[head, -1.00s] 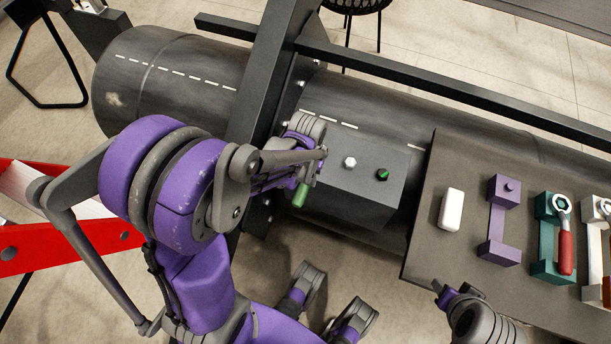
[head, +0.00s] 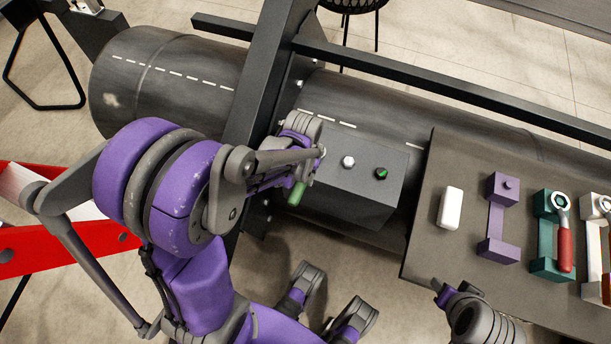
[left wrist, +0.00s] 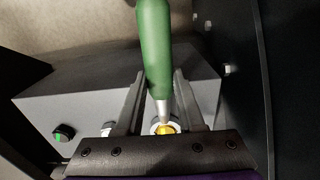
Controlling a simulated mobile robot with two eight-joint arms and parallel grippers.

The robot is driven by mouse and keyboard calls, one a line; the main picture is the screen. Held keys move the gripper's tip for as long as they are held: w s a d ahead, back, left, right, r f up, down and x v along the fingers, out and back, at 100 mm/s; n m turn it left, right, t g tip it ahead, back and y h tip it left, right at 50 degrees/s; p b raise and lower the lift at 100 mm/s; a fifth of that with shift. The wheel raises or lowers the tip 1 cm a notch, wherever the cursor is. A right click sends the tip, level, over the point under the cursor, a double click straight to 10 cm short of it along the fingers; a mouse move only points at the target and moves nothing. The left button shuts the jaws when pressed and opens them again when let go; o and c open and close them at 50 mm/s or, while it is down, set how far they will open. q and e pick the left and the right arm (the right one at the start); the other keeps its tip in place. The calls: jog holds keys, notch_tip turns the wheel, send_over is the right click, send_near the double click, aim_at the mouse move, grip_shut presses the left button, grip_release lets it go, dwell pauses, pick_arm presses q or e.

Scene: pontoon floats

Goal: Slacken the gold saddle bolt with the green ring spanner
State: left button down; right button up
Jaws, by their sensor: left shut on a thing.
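The green ring spanner (left wrist: 155,45) is held between the fingers of my left gripper (left wrist: 157,95), with its green handle pointing away from the box. Its ring end is at the gold saddle bolt (left wrist: 166,128), and the ring appears to be around the bolt's head. The gripper's base hides part of this. In the head view my left gripper (head: 312,155) hides the gold bolt, and the green handle (head: 297,193) hangs below it. My right gripper (head: 441,290) is at the lower right, empty as far as seen, its fingers partly hidden.
A dark upright beam (head: 262,85) stands close left. A dark board (head: 425,235) holds a white block (head: 450,208), a purple holder (head: 497,220) and a red-handled spanner (head: 565,250).

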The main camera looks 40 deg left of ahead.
pick_arm(q)
jog(key=shift+r+p, duration=1.85)
jog(key=shift+r, duration=0.55)
jog(key=w+d+r+m+p, duration=0.1)
jog(key=w+d+r+p, duration=0.2)
jog(key=w, duration=0.4)
jog(key=w+d+r+m+p, duration=0.1)
jog(key=w+d+r+p, duration=0.3)
jog(key=w, duration=0.3)
jog(key=shift+w+r+p, duration=0.25)
jog(key=shift+r+p, duration=0.6)
jog(key=c, duration=1.1)
grip_release()
grip_shut()
